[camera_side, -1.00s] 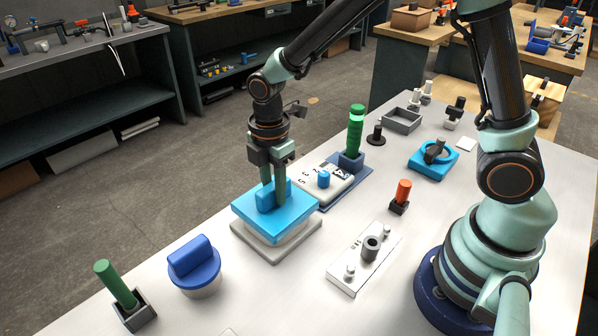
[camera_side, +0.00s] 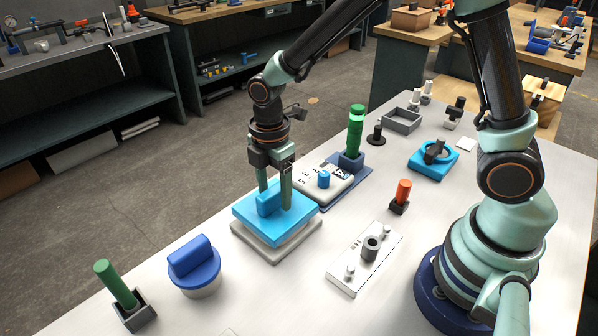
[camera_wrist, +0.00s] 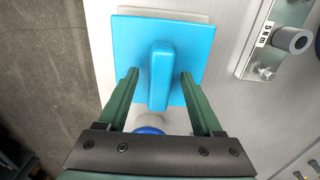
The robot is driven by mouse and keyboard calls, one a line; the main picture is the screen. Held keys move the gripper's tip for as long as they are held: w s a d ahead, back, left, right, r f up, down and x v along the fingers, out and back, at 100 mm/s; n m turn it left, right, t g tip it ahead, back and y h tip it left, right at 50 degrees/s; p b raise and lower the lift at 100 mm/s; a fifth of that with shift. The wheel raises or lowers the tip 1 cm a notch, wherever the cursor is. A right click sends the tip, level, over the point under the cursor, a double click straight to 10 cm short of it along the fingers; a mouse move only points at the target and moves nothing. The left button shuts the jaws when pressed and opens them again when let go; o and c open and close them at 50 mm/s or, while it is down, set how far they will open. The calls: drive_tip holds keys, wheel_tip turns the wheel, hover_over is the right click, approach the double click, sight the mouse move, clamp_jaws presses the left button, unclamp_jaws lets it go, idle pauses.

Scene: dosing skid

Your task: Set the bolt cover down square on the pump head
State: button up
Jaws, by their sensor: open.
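The bolt cover is a light blue square plate with a raised grip block (camera_side: 245,222). It sits on top of the pump head, a pale block on a grey square base (camera_side: 277,254). In the wrist view the cover (camera_wrist: 128,62) looks slightly turned relative to the grey base edge (camera_wrist: 165,12) behind it. My gripper (camera_side: 275,199) is open, with one green finger on each side of the grip block and visible gaps in the wrist view (camera_wrist: 160,80). Most of the pump head is hidden under the cover.
A round blue-capped pot (camera_side: 194,264) and a green-handled tool in a holder (camera_side: 120,290) stand at front left. A metal plate with posts (camera_side: 362,258) lies to the right.

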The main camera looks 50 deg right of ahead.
sight(274, 189)
wheel_tip(274, 189, up, 12)
drive_tip(key=shift+f, duration=0.2)
idle(0.4)
drive_tip(key=s+d+r+m+t, duration=0.5)
drive_tip(key=s+d+m, duration=0.3)
drive_tip(key=m, duration=1)
drive_tip(key=shift+s+d+r+t, duration=0.2)
drive_tip(key=shift+s+d+t, duration=0.1)
drive_tip(key=shift+d, duration=1.15)
